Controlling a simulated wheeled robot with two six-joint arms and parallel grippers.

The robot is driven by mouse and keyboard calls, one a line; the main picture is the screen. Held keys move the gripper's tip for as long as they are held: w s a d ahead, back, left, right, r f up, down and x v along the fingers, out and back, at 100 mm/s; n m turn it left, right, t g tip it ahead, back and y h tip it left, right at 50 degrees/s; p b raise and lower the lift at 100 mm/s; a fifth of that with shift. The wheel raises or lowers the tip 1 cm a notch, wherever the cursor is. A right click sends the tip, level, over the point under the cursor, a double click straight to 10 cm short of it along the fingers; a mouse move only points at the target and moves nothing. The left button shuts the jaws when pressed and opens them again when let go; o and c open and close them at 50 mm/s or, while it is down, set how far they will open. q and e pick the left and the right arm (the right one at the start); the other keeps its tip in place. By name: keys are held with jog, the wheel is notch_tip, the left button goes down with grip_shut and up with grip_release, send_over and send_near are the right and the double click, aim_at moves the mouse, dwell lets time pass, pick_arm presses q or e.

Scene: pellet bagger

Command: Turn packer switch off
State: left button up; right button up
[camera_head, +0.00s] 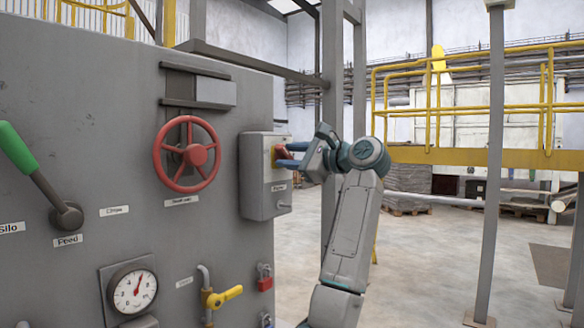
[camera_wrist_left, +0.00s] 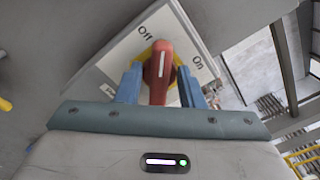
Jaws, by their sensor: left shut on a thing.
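The packer switch is a red handle (camera_head: 281,153) on a yellow disc, on the grey box (camera_head: 262,200) at the panel's right edge. In the left wrist view the red handle (camera_wrist_left: 158,75) sits on a pale plate (camera_wrist_left: 110,70) with "Off" at upper left and "On" at right. Its white line points up in the picture, between the two words and somewhat nearer "Off". My left gripper (camera_head: 291,155) has its blue fingers on both sides of the handle, shut on it; they also show in the left wrist view (camera_wrist_left: 160,88). My right gripper is not in view.
The grey panel carries a red handwheel (camera_head: 187,153), a green-tipped lever (camera_head: 35,170), a gauge (camera_head: 133,291) and a yellow valve handle (camera_head: 225,296). A grey post (camera_head: 333,90) stands behind my left gripper. Open floor lies to the right, with yellow railings beyond.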

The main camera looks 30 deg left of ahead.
pick_arm(q)
jog(key=n+b, duration=0.1)
jog(key=n, duration=0.1)
jog(key=n+b, duration=0.1)
jog(key=n, duration=0.1)
jog(key=shift+f+n, duration=0.2)
jog(key=shift+n, duration=0.1)
jog(key=n, duration=0.2)
jog(key=shift+s+f+n+b, duration=0.1)
jog(key=shift+n+b, duration=0.2)
jog(key=shift+n, duration=0.6)
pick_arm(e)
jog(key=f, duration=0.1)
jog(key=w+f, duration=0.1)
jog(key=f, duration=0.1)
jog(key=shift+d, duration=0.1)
pick_arm(q)
jog(key=o, duration=0.6)
jog(key=shift+d, duration=0.1)
